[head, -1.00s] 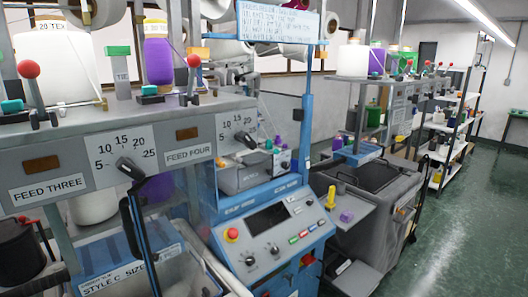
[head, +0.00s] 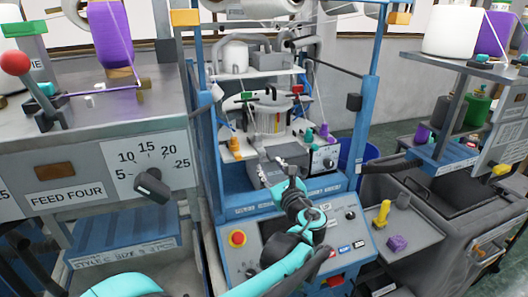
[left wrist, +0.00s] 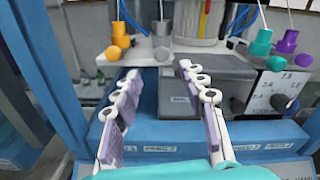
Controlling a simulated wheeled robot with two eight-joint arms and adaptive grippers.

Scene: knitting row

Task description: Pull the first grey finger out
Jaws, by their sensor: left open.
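My left gripper (head: 283,165) reaches over the blue console toward the knitting machine head. In the left wrist view, my left gripper (left wrist: 160,70) is open, with nothing between its pads. A grey finger (left wrist: 162,40) with a rounded knob stands beyond the gap between the fingertips, apart from them. An orange finger (left wrist: 120,30) is to its left. A green finger (left wrist: 262,40) and a purple finger (left wrist: 286,40) are at the right. The orange finger (head: 234,145) and purple finger (head: 324,131) also show in the head view. My right gripper is out of view.
The blue frame post (head: 205,130) stands left of the gripper. A grey box with a dial (head: 324,160) is at the right of the machine head. The feed cabinet (head: 85,150) is at the left. A side shelf (head: 410,225) holds yellow and purple items.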

